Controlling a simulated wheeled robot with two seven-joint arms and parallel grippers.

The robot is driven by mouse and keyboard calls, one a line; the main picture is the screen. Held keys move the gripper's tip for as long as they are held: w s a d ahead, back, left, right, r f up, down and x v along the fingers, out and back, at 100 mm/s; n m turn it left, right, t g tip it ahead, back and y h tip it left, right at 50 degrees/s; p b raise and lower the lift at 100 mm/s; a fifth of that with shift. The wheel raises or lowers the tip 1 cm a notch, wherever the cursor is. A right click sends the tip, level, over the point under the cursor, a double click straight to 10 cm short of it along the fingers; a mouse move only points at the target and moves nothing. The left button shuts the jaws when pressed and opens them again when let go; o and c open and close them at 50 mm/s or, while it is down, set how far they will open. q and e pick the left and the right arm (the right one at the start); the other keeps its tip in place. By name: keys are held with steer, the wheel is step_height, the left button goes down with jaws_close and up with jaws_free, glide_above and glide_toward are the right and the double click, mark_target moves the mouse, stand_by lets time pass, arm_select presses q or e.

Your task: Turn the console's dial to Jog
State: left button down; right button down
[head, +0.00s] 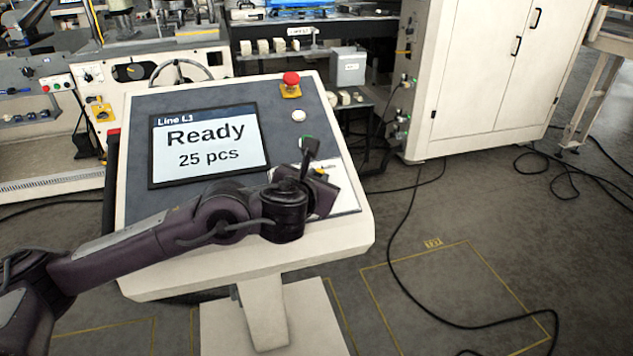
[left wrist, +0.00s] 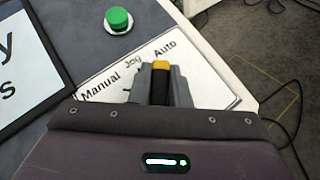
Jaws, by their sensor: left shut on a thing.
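In the left wrist view, a white label plate (left wrist: 203,91) carries the words Manual, Jog and Auto from left to right. The dial (left wrist: 160,65) shows as a dark knob with a yellow end between my fingers. The yellow end lies just below the word Auto, to the right of Jog. My left gripper (left wrist: 162,84) is shut on the dial; it also shows in the head view (head: 317,178), hiding most of the dial. My right gripper is not in view.
A red emergency button (head: 291,80) and a white button (head: 298,115) sit on the console's upper right. A green button (left wrist: 118,19) is close beside the label plate. A white cabinet (head: 480,80) stands behind at the right. Black cables (head: 400,260) lie on the floor.

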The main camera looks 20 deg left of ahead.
arm_select(q)
steer(key=n+y+b, duration=0.2)
steer(key=f+n+y+b, duration=0.1)
steer(key=n+y, duration=0.1)
steer(key=n, duration=0.1)
steer(key=shift+s+d+f+y+b, duration=0.1)
steer(key=shift+y+b, duration=0.25)
steer(key=shift+y, duration=0.05)
steer(key=shift+n+g+y, duration=0.4)
steer(key=shift+n+y, duration=0.2)
steer(key=shift+n, duration=0.4)
steer(key=shift+n+g+y, duration=0.4)
steer(key=shift+n+y, duration=0.4)
steer(key=shift+n, duration=0.2)
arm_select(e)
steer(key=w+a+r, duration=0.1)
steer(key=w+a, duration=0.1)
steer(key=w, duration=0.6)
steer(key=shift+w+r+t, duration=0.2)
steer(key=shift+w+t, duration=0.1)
arm_select(q)
steer(key=c, duration=1.4)
jaws_free()
steer(key=shift+o, duration=0.2)
steer(key=shift+r, duration=0.35)
